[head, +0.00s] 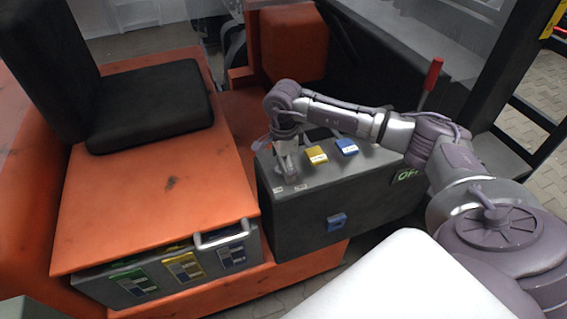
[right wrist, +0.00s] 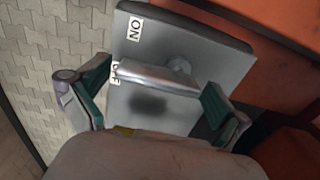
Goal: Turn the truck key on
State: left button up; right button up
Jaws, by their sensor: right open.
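The truck key (right wrist: 155,78) is a silver bar handle on a grey panel, and shows in the right wrist view. An "ON" label (right wrist: 134,28) sits above its left end, and a second label (right wrist: 116,73) is partly covered by the bar. My right gripper (head: 287,166) is over the left end of the dark grey console (head: 335,200) in the head view. In the right wrist view it is open, with one green-padded finger on each side of the key and a gap to both. In the head view my gripper hides most of the key. My left gripper is out of view.
A red-handled lever (head: 432,78) rises behind my right arm. A black seat (head: 150,105) on an orange base stands left, above a battery box (head: 185,272).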

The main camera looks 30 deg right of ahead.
jog(key=c, duration=0.9)
